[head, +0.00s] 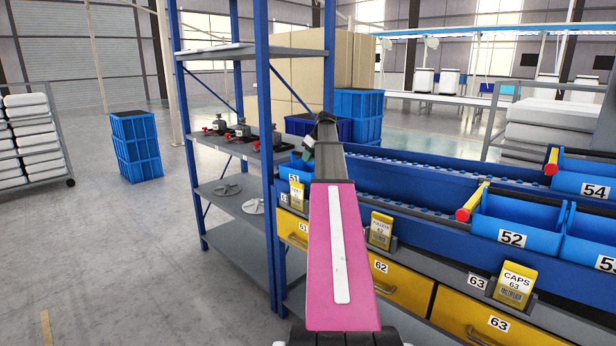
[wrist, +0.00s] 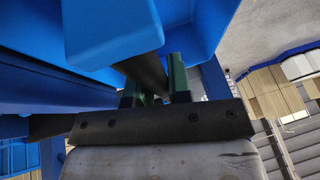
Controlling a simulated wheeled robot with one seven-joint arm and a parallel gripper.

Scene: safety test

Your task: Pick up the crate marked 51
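The crate marked 51 (head: 296,178) is a blue open bin on the left end of the blue rack in the head view. My arm hides its right part. My gripper (head: 308,150) is at its back, small and dark with green fingers. In the wrist view a blue crate body (wrist: 105,30) fills the top, close to my gripper (wrist: 155,85). A dark bar (wrist: 143,72) runs diagonally from the crate side to between the green fingers. I cannot tell whether the fingers press on it.
Crate 52 (head: 517,222) and crate 54 (head: 590,183) sit on the rack to the right, with red-and-yellow bars beside them. Yellow drawers (head: 400,286) are below. A blue-post shelf (head: 233,191) with metal parts stands close on the left.

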